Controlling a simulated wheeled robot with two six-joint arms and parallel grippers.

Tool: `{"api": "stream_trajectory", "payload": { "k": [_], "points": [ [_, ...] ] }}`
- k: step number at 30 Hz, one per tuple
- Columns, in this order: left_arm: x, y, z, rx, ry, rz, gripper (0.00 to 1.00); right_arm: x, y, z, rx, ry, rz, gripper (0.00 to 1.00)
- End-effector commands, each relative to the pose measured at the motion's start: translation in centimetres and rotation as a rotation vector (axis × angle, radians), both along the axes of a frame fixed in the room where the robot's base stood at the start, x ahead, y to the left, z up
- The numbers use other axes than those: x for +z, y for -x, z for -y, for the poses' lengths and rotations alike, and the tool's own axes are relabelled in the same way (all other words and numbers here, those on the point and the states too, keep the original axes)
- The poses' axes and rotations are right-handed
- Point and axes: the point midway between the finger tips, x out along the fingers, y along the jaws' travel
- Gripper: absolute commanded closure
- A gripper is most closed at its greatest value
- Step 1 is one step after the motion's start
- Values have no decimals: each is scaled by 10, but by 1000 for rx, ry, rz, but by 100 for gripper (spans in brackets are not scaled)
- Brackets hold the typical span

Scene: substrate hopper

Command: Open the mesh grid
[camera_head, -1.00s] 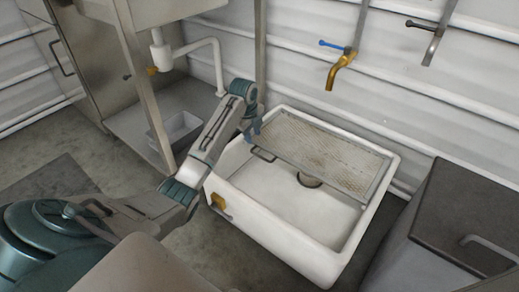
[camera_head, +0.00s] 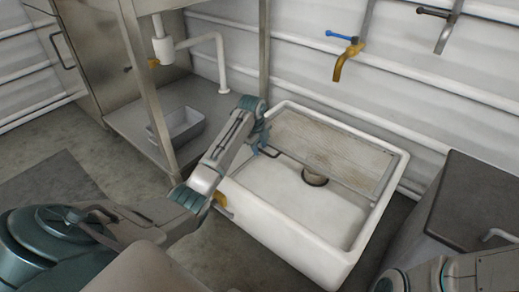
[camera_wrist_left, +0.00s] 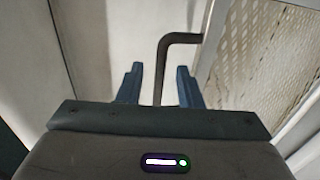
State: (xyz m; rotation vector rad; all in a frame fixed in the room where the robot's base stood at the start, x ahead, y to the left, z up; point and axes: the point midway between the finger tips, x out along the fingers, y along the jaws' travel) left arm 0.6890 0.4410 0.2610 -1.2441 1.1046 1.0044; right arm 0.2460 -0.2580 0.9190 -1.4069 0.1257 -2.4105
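The mesh grid (camera_head: 335,148) is a tan perforated panel in a metal frame, across the back part of the white sink (camera_head: 290,240). The front of the basin and the round drain (camera_head: 315,177) are uncovered. A dark bent handle (camera_head: 290,156) sticks out at the grid's front left. My left gripper (camera_head: 267,141) is at this handle. In the left wrist view, the left gripper (camera_wrist_left: 158,80) has its two blue fingers apart, with the handle (camera_wrist_left: 162,65) running between them; the mesh grid (camera_wrist_left: 265,55) is at the right. My right gripper is out of view.
A brass tap with a blue lever (camera_head: 344,56) and a dark-levered tap (camera_head: 446,28) are on the wall above the sink. A dark-topped cabinet (camera_head: 475,205) stands close at the right. A steel table with a grey bin (camera_head: 181,125) is at the left.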

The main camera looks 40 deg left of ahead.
Motion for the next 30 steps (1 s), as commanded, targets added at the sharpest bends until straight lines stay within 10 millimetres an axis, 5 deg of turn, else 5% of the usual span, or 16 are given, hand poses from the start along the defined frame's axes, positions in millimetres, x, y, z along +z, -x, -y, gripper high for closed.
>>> {"api": "stream_trajectory", "payload": {
  "k": [7,13,30],
  "points": [
    [0,0,0,0,0,0,67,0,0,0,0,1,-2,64],
    [0,0,0,0,0,-1,100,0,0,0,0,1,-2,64],
    [8,1,0,0,1,-2,100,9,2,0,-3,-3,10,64]
  ]
}}
